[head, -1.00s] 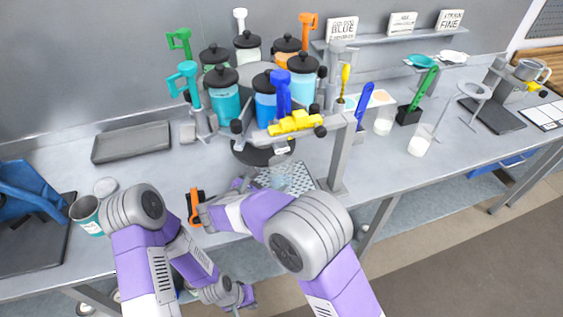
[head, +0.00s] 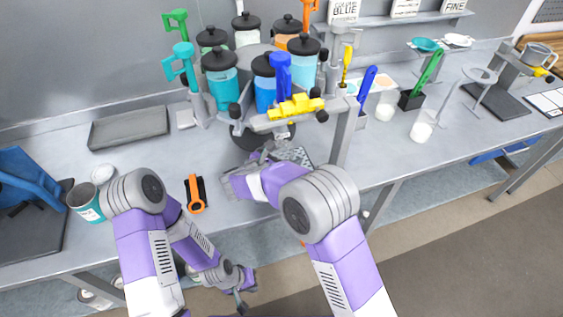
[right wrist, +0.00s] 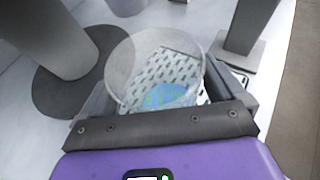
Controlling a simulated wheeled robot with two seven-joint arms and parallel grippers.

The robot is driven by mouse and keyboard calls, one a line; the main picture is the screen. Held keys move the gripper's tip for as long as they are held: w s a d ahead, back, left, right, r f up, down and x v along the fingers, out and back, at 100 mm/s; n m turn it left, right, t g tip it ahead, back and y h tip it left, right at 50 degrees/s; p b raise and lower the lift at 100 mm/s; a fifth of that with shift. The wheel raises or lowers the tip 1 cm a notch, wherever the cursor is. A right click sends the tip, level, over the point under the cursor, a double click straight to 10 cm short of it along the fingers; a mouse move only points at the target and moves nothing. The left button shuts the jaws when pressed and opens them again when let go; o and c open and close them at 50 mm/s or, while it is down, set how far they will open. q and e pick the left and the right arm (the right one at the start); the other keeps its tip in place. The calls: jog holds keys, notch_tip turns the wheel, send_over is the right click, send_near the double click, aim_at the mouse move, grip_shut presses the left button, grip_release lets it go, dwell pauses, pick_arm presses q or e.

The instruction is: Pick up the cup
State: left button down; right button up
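The cup (right wrist: 155,75) is a clear, wide-rimmed vessel with a little blue-green content at its bottom. In the right wrist view it lies between the two widely spread fingers of my right gripper (right wrist: 158,92); small gaps at its sides are hard to judge. In the head view my right gripper (head: 262,158) is low over the bench by the perforated plate (head: 298,156), and my arm hides most of the cup. My left gripper (head: 243,292) hangs low in front of the bench, away from the cup; its finger opening is unclear.
A carousel of lidded jars (head: 220,80) and a yellow-topped stand (head: 343,135) rise just behind and right of the cup. Open bench surface lies at centre right.

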jog(key=c, duration=0.9)
jog(key=shift+r, duration=0.2)
